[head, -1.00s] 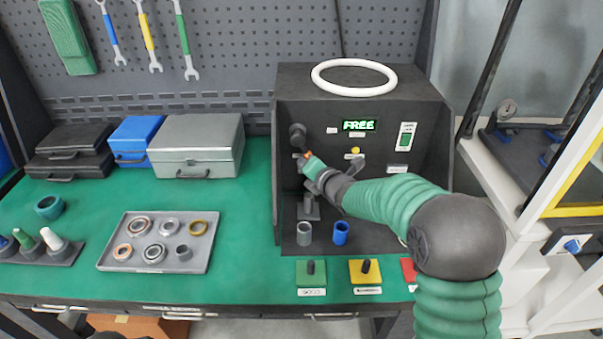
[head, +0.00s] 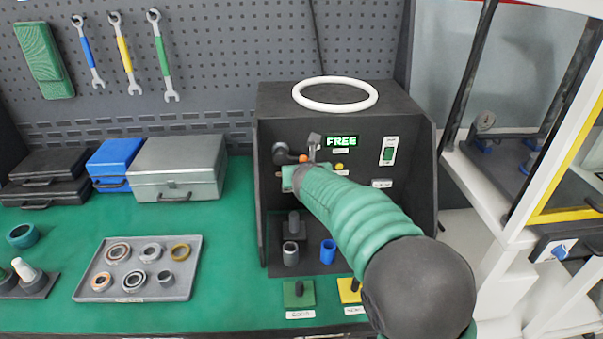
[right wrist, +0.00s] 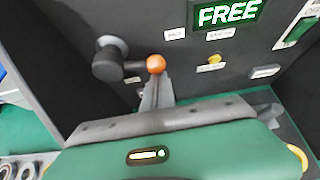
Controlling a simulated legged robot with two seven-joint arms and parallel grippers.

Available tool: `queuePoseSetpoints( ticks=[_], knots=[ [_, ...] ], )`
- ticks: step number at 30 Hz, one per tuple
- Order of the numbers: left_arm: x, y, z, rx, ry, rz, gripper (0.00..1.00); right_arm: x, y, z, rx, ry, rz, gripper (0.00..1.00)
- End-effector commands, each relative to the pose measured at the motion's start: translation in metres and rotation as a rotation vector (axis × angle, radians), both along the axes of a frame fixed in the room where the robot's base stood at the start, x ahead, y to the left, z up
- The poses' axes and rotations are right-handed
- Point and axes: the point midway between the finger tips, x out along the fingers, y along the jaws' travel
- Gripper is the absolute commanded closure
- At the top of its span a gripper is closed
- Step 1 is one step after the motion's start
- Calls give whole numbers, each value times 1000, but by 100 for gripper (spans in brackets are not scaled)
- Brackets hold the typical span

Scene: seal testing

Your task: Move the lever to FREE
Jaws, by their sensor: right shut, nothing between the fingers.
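The lever is a dark arm on a round pivot, ending in an orange ball knob (head: 303,158), on the black test box's front panel. In the right wrist view the lever's knob (right wrist: 156,64) sits to the right of the pivot. The lit green display (head: 341,141) reads FREE; the right wrist view shows this display (right wrist: 228,14) too. My right gripper (head: 314,146) is at the lever, shut and empty. In the right wrist view its grey fingers (right wrist: 156,92) are right by the knob; I cannot tell whether they touch it. My left gripper is not in view.
The black box (head: 350,105) carries a white ring (head: 335,93) on top. A green switch (head: 388,154) and yellow button (head: 339,167) are on its panel. Grey (head: 290,254) and blue (head: 328,251) cups stand at its base. A tray of rings (head: 186,285) lies left.

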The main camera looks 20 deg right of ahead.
Motion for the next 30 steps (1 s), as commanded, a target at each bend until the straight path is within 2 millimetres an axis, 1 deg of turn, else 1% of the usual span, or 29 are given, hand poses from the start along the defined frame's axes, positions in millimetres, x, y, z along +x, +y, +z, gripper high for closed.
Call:
queuePoseSetpoints(
  ticks=[1,3,12,30],
  knots=[
    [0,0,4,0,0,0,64,0,0,5,-30,8,3,100],
    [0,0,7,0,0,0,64,0,-1,7,-70,19,3,100],
    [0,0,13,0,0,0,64,-1,-3,12,-173,51,1,100],
    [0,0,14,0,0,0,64,-1,-3,13,-192,56,1,100]
  ],
)
